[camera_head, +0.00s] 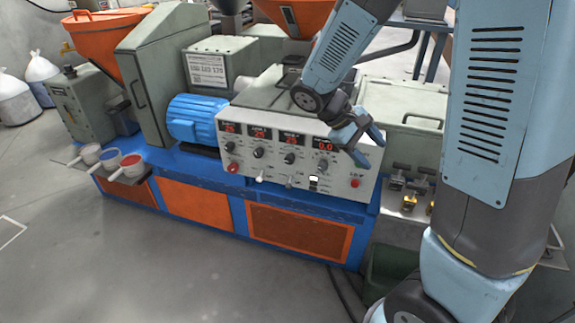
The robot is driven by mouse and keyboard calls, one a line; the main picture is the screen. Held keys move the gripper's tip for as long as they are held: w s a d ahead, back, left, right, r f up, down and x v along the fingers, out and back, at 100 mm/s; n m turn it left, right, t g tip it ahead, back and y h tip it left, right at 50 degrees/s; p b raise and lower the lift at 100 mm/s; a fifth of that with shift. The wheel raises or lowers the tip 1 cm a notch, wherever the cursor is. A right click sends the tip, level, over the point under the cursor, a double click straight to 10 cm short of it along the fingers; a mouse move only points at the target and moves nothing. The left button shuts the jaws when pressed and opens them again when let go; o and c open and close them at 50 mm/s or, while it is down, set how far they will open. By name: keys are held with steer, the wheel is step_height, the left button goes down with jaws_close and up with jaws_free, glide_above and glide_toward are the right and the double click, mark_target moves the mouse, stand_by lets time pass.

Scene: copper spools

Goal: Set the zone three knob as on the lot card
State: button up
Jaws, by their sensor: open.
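The grey control panel (300,172) on the machine has a row of red-lit displays and a row of dark knobs. The third knob from the left (289,159) sits below the third display (291,139). Which knob is zone three is not legible. A white printed card (206,70) is on the grey box behind the panel; it may be the lot card, but its text is too small to read surely. My gripper (367,147) is open and empty at the panel's upper right, in front of the rightmost display and knob side, apart from the third knob.
A blue motor (196,119) is left of the panel. Scoops (110,163) stand on a tray at the far left. Small metal and yellow parts (410,192) lie on a shelf right of the panel. The grey floor (100,260) in front is clear.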

steer(key=w+a+f+n+t+h, duration=0.2)
steer(key=w+a+f+n+h, duration=0.2)
steer(key=w+f+h, duration=0.15)
steer(key=n+t+y, duration=0.6)
steer(key=n+t, duration=1.3)
steer(key=t, duration=0.1)
glide_toward(288, 163)
steer(key=x, duration=0.9)
steer(key=shift+w+d+r, duration=0.1)
steer(key=shift+w+d, duration=0.05)
steer(key=shift+w, duration=0.1)
steer(key=shift+c, duration=0.4)
steer(key=c, duration=1)
steer(key=shift+o, duration=0.2)
